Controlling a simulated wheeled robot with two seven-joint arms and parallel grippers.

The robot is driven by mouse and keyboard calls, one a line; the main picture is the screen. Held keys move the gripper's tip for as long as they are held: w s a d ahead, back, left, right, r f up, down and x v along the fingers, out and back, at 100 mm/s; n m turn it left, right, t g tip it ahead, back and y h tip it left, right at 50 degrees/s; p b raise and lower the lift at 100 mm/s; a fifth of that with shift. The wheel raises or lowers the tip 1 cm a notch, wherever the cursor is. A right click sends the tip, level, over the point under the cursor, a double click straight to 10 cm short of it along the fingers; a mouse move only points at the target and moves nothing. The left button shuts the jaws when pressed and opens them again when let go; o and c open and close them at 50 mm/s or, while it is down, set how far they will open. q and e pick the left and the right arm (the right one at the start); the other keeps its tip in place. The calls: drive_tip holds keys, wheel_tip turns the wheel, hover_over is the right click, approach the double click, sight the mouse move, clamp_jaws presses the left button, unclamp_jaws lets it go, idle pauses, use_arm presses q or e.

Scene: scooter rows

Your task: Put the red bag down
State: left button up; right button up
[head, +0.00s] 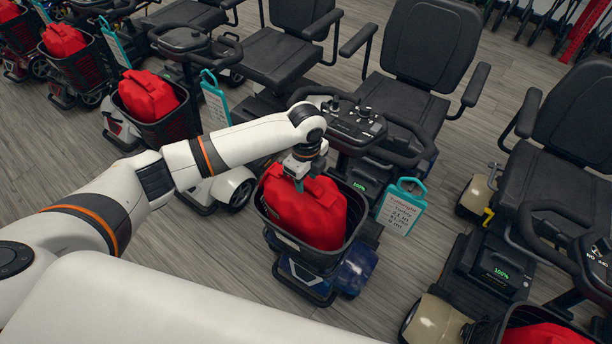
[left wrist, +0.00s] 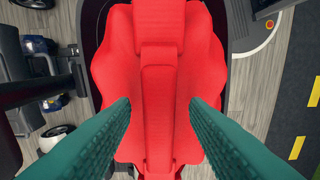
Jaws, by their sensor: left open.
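A red bag (head: 306,212) sits in the black front basket (head: 318,256) of the scooter in the middle of the head view. My left gripper (head: 299,184) is directly over the bag, close to its top. In the left wrist view the red bag (left wrist: 160,90) fills the middle. The two green fingers of my left gripper (left wrist: 160,125) are spread wide on either side of the bag's raised middle strap. The gripper is open and holds nothing. I cannot tell whether the fingertips touch the bag. My right gripper is not in view.
Other scooters stand in a row, with red bags in baskets at the left (head: 148,95) and a red bag at the lower right (head: 548,334). A teal-framed tag (head: 402,207) hangs beside the middle basket. Grey wood floor (head: 420,268) shows between scooters.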

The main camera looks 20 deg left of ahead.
use_arm(q)
wheel_tip(320, 180, up, 12)
drive_tip(key=b, duration=0.1)
idle(0.4)
drive_tip(key=shift+r, duration=0.1)
